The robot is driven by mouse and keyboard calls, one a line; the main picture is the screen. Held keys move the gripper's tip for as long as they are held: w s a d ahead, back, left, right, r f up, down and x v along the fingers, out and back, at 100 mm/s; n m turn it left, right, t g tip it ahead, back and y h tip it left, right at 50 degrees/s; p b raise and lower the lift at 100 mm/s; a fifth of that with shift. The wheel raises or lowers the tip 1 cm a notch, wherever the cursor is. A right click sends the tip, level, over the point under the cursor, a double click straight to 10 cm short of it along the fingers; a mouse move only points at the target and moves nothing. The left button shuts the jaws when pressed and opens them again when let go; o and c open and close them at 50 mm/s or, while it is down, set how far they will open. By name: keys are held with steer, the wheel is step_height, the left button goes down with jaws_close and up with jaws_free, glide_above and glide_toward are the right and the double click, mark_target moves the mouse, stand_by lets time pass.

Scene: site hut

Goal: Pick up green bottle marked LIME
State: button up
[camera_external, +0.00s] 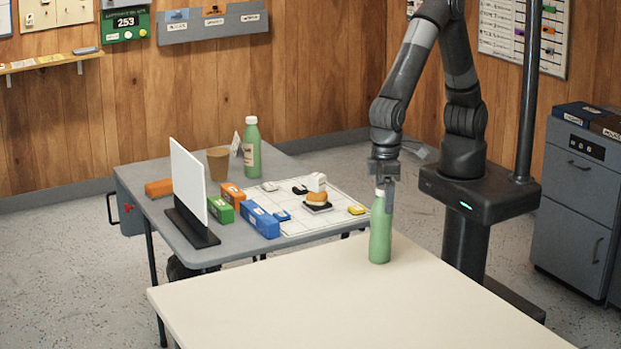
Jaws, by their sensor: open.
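A green bottle (380,235) with a pale cap stands upright on the cream table near its far edge. No label shows on its visible side. My gripper (385,198) points down at this bottle's top, with its open fingers at the cap and neck; I cannot tell whether they touch. A second green bottle (252,150) with a white cap and a pale label stands at the back of the grey table, away from my gripper. Its label is too small to read, so I cannot tell which bottle is marked LIME.
The grey table (215,255) holds a white upright panel (188,180), a brown cup (218,164), blue, green and orange boxes, and a white gridded sheet (300,230) with small items. Most of the cream table (350,305) is clear.

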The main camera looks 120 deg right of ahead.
steer(key=shift+f, duration=0.75)
steer(key=shift+c, duration=0.4)
steer(key=c, duration=1.2)
